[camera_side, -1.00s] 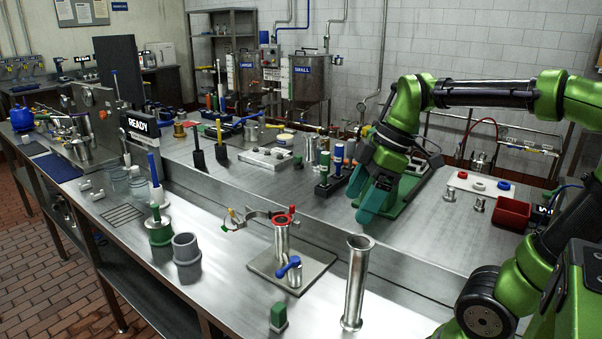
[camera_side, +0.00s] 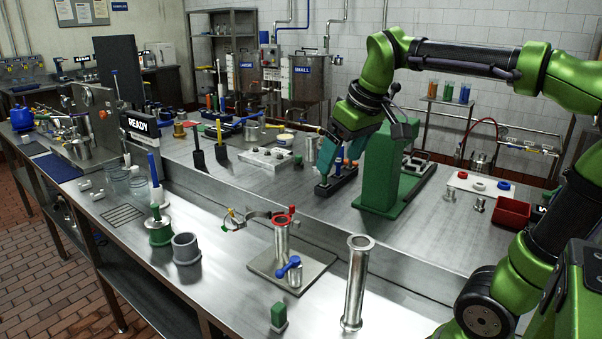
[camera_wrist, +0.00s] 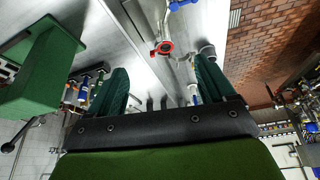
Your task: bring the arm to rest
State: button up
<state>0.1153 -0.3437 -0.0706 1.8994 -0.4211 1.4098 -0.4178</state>
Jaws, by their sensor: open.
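My gripper (camera_side: 340,158) is in the middle of the side view, at the end of the green arm, with its teal fingers pointing down. It is over the raised back part of the steel bench, just left of a green press-like stand (camera_side: 388,172). The fingers overlap a dark block with coloured-handled tools (camera_side: 325,185) in this view; I cannot tell whether they touch it. In the wrist view the two ribbed fingers (camera_wrist: 160,95) stand wide apart with nothing held between them.
A steel pipe with a red ring (camera_side: 281,235) stands on a plate at the front. A tall steel tube (camera_side: 356,285) stands right of it. A red bin (camera_side: 512,212) is at the right. The front bench between the grey cup (camera_side: 186,250) and the plate is clear.

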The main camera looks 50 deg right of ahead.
jog(key=w+r, duration=0.1)
jog(key=w, duration=0.7)
jog(key=shift+d+r+m, duration=0.15)
jog(key=shift+d+m, duration=0.15)
jog(key=shift+d, duration=0.1)
jog(key=s+a+f+n+y, duration=0.1)
jog(key=s+f+n+y, duration=0.1)
jog(key=s+f+n, duration=0.4)
jog(key=shift+s+a+n, duration=0.35)
jog(key=shift+s+n, duration=0.05)
jog(key=shift+s, duration=2.45)
